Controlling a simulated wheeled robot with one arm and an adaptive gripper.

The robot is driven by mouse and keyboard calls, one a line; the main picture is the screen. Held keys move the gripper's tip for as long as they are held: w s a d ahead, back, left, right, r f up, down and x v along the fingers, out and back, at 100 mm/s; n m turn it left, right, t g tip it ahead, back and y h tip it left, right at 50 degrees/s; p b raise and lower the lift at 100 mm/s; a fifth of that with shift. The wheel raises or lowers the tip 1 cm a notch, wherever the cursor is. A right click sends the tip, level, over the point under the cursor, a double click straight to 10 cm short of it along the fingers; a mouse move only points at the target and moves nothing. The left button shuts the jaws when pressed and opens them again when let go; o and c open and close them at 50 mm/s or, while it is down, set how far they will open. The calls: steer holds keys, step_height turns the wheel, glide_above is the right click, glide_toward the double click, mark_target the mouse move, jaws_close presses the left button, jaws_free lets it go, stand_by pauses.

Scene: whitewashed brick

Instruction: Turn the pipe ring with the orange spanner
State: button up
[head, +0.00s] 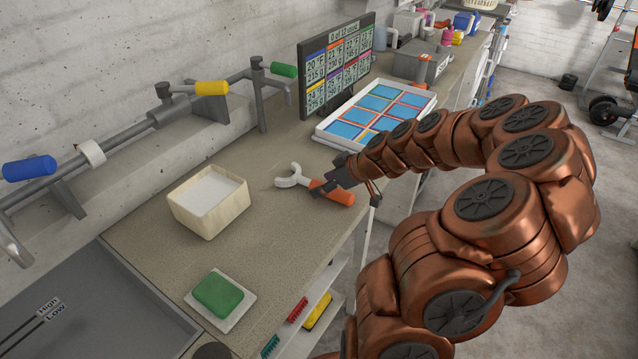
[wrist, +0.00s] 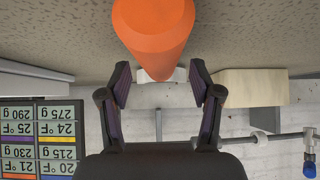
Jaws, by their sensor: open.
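The orange spanner (head: 334,193) lies on the workbench near its front edge, its pale open jaw (head: 288,180) pointing left towards the wall. My gripper (head: 328,184) is at its orange handle. In the wrist view, which looks upside down, the orange handle (wrist: 155,28) fills the upper middle. The two dark fingers of my gripper (wrist: 158,76) stand apart on either side of the handle's lower end, with gaps showing. The pipe ring, a white collar (head: 91,153), sits around the grey pipe along the wall at the left, well away from my gripper.
A cream box (head: 208,225) stands left of the spanner. A green sponge on a white dish (head: 246,310) is nearer. A white tray of blue compartments (head: 330,134) and a display (head: 306,62) stand behind. Yellow (head: 212,88), green (head: 284,70) and blue (head: 30,167) handles stick out from the pipework.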

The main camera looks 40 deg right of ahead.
steer(key=shift+w+a+f, duration=0.2)
steer(key=shift+w+f, duration=0.25)
steer(key=shift+f, duration=0.05)
jaws_close()
stand_by(0.3)
